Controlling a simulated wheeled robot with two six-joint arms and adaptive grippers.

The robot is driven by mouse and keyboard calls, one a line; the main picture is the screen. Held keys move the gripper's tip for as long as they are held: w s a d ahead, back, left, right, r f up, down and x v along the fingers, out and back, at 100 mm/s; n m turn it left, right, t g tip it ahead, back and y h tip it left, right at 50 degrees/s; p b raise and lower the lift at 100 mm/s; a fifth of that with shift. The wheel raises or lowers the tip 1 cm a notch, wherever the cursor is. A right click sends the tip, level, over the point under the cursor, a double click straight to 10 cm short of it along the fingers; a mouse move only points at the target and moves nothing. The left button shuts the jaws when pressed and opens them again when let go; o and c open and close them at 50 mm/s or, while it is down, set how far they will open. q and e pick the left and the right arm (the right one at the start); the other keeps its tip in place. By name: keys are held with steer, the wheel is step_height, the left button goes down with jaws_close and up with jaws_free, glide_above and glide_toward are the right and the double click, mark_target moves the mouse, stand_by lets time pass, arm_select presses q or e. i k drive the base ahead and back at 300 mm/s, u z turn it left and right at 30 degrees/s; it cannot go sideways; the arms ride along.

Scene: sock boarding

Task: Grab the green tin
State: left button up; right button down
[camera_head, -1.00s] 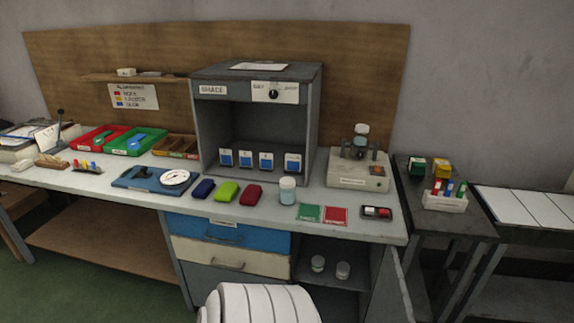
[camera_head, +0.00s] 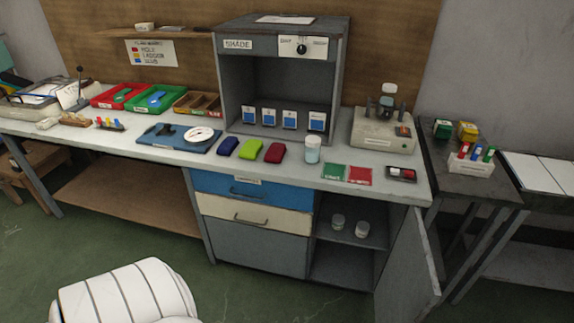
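A small dark green tin-like container (camera_head: 442,129) with a pale label stands on the dark side table at the right. A yellow container (camera_head: 467,131) of similar size stands right beside it. Both are far off and small, so their lids are hard to make out. Neither of my grippers is in view, and nothing touches the green container.
A white rack of coloured tubes (camera_head: 471,166) stands in front of the two containers. The grey workbench (camera_head: 290,165) holds a shade box (camera_head: 233,75), a jar (camera_head: 312,150) and coloured blocks. Its cabinet door (camera_head: 410,262) hangs open. A white ribbed shape (camera_head: 125,295) is unclear.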

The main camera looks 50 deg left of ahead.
mark_target(338, 220)
steer(key=u, duration=0.1)
steer(key=i, duration=0.95)
